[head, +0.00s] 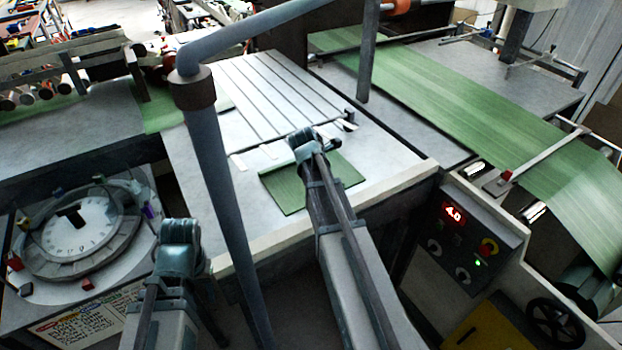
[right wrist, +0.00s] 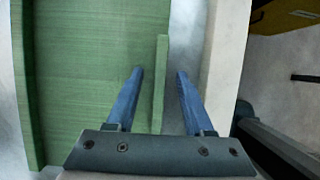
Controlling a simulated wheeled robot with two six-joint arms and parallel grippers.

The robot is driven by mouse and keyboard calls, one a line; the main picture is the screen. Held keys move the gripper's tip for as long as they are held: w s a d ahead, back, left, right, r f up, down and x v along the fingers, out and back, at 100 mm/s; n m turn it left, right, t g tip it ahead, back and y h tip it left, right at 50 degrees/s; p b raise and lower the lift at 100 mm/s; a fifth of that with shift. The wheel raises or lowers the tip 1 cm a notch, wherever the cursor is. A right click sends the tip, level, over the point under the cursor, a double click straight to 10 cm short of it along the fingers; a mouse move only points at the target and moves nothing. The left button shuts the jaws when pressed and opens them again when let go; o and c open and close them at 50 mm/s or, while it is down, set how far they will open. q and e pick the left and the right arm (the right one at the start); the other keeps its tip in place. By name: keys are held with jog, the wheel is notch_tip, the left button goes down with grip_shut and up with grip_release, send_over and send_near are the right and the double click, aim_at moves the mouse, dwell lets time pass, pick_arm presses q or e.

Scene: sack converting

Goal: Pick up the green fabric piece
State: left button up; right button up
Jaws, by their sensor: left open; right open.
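The green fabric piece (head: 290,192) lies flat on the light table by its front edge, below the slatted panel. My right gripper (head: 312,140) is over the piece and hides part of it. In the right wrist view the green fabric (right wrist: 85,60) fills the left side, and a narrow green strip (right wrist: 160,85) stands out along its right edge. The open blue fingers of my right gripper (right wrist: 159,73) are on either side of this strip; whether they touch it I cannot tell. My left gripper (head: 181,232) is open and empty, left of the table's front corner.
A grey post (head: 215,165) rises between my arms. A round dial (head: 75,230) stands at left. A long green web (head: 450,110) runs across the right side. A control panel (head: 465,230) reading 4.0 is at the front right. The slatted panel (head: 275,90) lies behind.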

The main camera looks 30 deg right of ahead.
jog(key=shift+f, duration=0.15)
grip_shut()
dwell(0.6)
jog(key=shift+r+p, duration=0.45)
jog(key=shift+r, duration=0.2)
notch_tip(320, 180, up, 3)
jog(key=p, duration=0.3)
jog(key=shift+f, duration=0.1)
jog(key=a, duration=0.6)
jog(key=s+a, duration=0.1)
jog(key=a, duration=1.1)
jog(key=shift+s+f, duration=0.15)
jog(key=shift+s, duration=0.05)
jog(key=shift+f+b, duration=0.1)
jog(key=shift+b, duration=0.25)
